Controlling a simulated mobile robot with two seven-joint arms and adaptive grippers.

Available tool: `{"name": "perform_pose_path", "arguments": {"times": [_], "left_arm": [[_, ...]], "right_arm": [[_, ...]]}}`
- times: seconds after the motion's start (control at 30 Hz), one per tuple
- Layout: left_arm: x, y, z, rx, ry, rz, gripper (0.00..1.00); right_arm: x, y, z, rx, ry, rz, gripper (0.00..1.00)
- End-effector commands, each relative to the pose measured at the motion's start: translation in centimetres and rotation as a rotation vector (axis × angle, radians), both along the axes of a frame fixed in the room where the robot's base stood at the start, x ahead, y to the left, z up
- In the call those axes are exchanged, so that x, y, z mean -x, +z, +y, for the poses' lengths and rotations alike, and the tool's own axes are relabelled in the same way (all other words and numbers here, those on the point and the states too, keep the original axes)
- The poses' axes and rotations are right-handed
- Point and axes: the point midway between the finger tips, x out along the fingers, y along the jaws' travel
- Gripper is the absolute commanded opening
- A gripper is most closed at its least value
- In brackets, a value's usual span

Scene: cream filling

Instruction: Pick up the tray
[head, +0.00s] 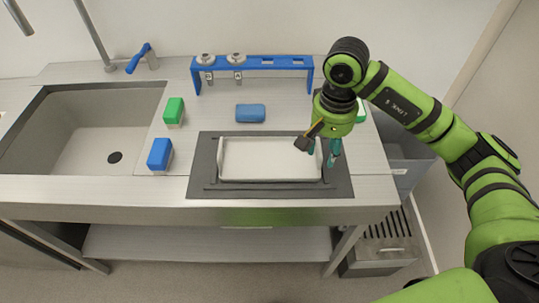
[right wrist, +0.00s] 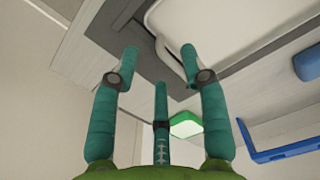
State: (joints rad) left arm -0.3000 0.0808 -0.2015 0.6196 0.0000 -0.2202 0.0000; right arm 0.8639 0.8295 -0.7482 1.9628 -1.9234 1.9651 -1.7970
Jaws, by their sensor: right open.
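The white tray (head: 270,160) lies flat and empty on a dark grey mat (head: 203,180) on the steel counter. It has a raised handle at each short end. My right gripper (head: 334,155) is over the tray's right end, with its teal fingers pointing down, open and empty. In the right wrist view the open fingers (right wrist: 160,54) spread near the tray's (right wrist: 225,28) end handle, with the mat (right wrist: 125,30) beside it. I cannot tell whether any finger touches the handle. The gripper and wrist partly hide the tray's right end. My left gripper is not in view.
A sink (head: 85,125) is at the left. Green (head: 174,111) and blue (head: 159,153) blocklike items stand beside it. A blue sponge (head: 250,113) and a blue rack (head: 268,63) are behind the tray. A green-edged item (right wrist: 186,124) is near the wrist. A grey bin (head: 405,165) is at the right.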

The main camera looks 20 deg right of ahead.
Motion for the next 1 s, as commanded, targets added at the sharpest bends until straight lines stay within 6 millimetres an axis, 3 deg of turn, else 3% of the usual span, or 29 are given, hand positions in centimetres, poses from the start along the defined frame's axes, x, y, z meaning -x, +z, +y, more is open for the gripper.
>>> {"name": "perform_pose_path", "arguments": {"times": [0.33, 0.63, 0.73, 0.77, 1.0], "left_arm": [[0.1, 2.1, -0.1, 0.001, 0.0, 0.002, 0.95], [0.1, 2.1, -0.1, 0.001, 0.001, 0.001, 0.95], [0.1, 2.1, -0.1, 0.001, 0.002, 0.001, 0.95], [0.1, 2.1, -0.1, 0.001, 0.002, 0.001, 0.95], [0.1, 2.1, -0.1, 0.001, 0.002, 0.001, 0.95]], "right_arm": [[0.6, -4.2, 0.2, -0.003, -0.001, 0.004, 0.45], [0.5, -4.8, 0.2, -0.003, 0.0, 0.0, 0.45], [0.5, -4.8, 0.2, -0.003, 0.0, 0.0, 0.05], [0.5, -4.8, 0.2, -0.004, 0.0, -0.001, 0.0], [0.4, -4.7, 0.2, -0.005, -0.002, -0.004, 0.0]]}}
